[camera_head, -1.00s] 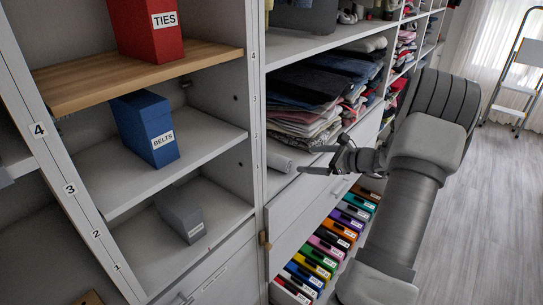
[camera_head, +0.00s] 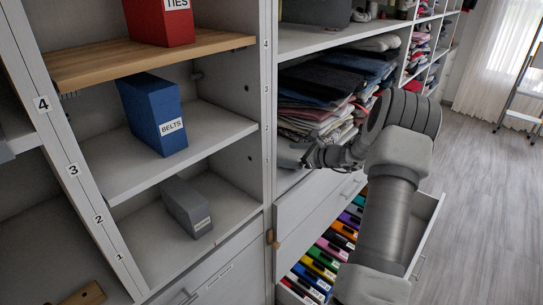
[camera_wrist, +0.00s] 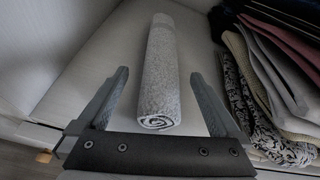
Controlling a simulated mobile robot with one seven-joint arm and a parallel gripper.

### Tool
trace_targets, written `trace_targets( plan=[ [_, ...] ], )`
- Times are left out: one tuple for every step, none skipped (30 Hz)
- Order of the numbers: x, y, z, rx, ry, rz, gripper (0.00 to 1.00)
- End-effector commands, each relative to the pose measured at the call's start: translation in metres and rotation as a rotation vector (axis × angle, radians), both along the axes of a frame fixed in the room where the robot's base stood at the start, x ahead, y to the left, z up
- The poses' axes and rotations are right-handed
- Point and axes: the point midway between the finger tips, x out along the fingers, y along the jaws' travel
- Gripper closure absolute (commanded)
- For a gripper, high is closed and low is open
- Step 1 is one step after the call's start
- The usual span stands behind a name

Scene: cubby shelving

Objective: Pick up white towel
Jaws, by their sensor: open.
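The white towel (camera_wrist: 160,75) is a rolled, light grey-white cylinder lying on the shelf in the wrist view, its spiral end facing me.
A stack of folded clothes (camera_head: 315,105) fills the shelf right of the towel and also shows in the wrist view (camera_wrist: 275,75). The shelf's side wall (camera_wrist: 55,50) stands to the left. Below, an open drawer holds colourful boxes (camera_head: 325,255).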

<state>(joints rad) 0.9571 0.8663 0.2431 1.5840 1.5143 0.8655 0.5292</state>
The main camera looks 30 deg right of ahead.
Motion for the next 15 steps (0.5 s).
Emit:
trace_targets(
  plan=[
    [0.007,0.003,-0.007,0.001,-0.001,0.002,0.00],
    [0.011,0.005,-0.009,0.001,-0.001,0.002,0.00],
    [0.016,0.008,-0.013,0.002,0.000,0.003,0.00],
    [0.020,0.009,-0.014,0.001,0.000,0.002,0.00],
    [0.025,0.010,-0.015,0.000,-0.001,0.002,0.00],
    [0.029,0.012,-0.017,0.000,-0.001,0.002,0.00],
    [0.032,0.013,-0.017,0.000,-0.001,0.002,0.00],
    [0.034,0.013,-0.018,0.001,-0.001,0.001,0.00],
    [0.035,0.013,-0.018,0.000,0.000,0.000,0.00],
    [0.036,0.013,-0.017,0.001,0.000,0.000,0.00],
    [0.036,0.013,-0.017,0.001,0.000,0.000,0.00],
    [0.035,0.013,-0.017,0.001,0.000,0.000,0.00],
    [0.035,0.013,-0.017,0.001,0.000,0.000,0.00],
    [0.035,0.013,-0.017,0.001,0.000,0.000,0.00],
    [0.035,0.013,-0.017,0.001,0.000,0.000,0.04]
  ],
)
